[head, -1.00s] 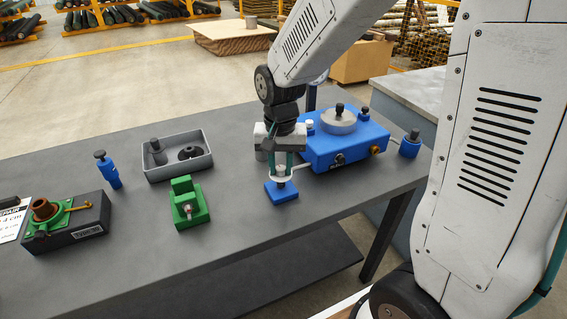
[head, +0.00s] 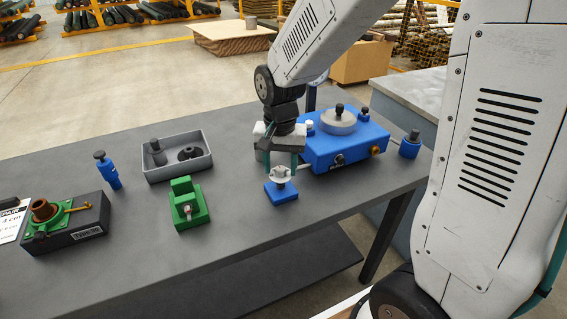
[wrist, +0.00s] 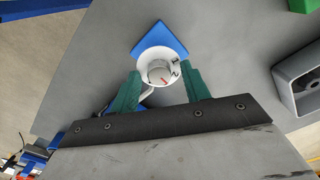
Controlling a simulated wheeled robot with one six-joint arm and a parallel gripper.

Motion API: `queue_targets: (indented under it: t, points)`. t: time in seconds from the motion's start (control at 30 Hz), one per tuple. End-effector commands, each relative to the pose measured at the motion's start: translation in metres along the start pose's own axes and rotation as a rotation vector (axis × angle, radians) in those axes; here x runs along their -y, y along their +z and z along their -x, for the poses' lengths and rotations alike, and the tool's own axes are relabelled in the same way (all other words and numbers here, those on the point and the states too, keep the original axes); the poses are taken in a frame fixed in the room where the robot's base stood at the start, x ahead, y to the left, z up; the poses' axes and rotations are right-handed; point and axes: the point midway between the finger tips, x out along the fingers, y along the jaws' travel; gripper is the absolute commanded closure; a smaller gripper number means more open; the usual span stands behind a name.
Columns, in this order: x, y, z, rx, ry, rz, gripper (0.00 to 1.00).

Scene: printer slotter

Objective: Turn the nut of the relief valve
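The relief valve (head: 281,192) is a small blue block on the table with a white ring-shaped dial on top. In the wrist view the white dial (wrist: 146,60) has dark marks, and the grey round nut (wrist: 158,71) with a red line sits in its middle. My gripper (head: 280,163) is above the valve, pointing down. In the wrist view its green fingers (wrist: 162,77) are spread apart on either side of the dial. There is clear space between the fingers and the nut. Their exact height over the nut cannot be told.
A blue box (head: 345,148) with a grey round top stands close behind the valve, joined by a pale tube. A green fixture (head: 187,205) and a grey tray (head: 178,172) with black parts lie left. The dark table (head: 240,215) is bare around the valve.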

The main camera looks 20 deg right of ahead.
Motion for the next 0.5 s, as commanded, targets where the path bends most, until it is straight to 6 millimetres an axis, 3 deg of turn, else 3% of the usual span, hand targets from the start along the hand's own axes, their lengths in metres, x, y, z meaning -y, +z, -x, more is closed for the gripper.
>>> queue_targets:
  t: [0.23, 0.5]
  points:
    - [0.0, 0.0, 0.01, -0.001, -0.001, 0.0, 0.54]
    - [0.0, -0.001, 0.056, -0.003, -0.002, 0.0, 0.54]
